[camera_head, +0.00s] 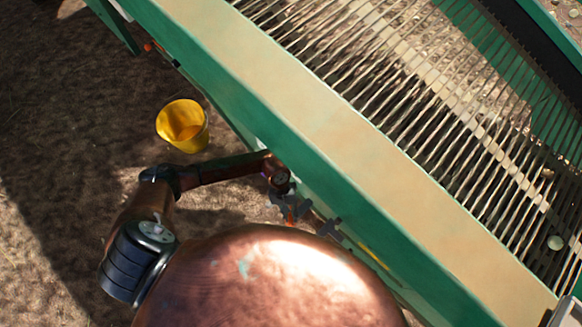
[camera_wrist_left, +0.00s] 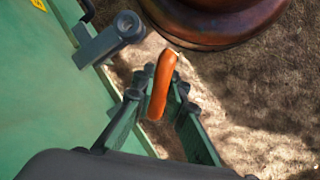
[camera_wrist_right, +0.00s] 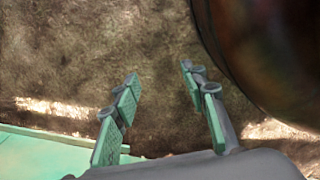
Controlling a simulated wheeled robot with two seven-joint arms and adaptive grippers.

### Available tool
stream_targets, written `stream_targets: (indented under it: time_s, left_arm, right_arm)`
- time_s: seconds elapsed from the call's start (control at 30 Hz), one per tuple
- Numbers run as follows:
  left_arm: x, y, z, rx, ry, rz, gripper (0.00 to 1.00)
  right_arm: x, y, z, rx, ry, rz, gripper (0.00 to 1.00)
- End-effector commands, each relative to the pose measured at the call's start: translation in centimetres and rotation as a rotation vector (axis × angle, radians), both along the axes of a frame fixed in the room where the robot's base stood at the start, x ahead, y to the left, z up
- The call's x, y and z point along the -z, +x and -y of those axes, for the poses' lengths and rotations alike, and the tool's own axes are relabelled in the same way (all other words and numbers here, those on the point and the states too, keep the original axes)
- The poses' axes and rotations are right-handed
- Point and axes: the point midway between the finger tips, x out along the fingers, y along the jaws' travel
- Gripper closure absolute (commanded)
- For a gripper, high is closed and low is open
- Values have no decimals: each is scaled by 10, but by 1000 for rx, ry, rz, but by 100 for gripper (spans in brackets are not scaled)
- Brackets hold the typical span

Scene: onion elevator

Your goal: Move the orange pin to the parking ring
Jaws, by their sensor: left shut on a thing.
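The orange pin (camera_wrist_left: 162,85) stands between the fingers of my left gripper (camera_wrist_left: 158,98) in the left wrist view, and the gripper is shut on it. A grey-green fitting with a round end (camera_wrist_left: 127,25) sticks out from the green machine side, close to the pin but apart from it. I cannot tell whether this fitting is the parking ring. In the head view my left gripper (camera_head: 291,207) is beside the green side, with a little orange showing. My right gripper (camera_wrist_right: 158,73) is open and empty in the right wrist view, and hidden in the head view.
The green machine side (camera_head: 330,185) runs diagonally beside my left arm, below a tan ledge (camera_head: 300,90) and a bed of metal bars (camera_head: 420,95). A yellow bucket (camera_head: 182,125) stands on the brown ground. The ground at the far left is clear.

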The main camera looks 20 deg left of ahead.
Motion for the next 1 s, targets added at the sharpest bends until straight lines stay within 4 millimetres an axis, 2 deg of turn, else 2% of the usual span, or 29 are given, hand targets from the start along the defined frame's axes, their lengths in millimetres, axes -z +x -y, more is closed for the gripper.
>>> stream_targets:
  time_s: [0.33, 0.77, 1.0]
  left_arm:
    - [7, 0, 0, 0, -1, 0, 100]
    - [15, 0, 0, 1, -1, 1, 100]
    - [17, 0, 0, 1, -1, 1, 100]
  right_arm:
    - [-7, 0, -5, 13, 6, -9, 60]
    - [-19, 22, 0, 13, 1, 4, 60]
    - [-25, 27, 6, 11, -7, 6, 60]
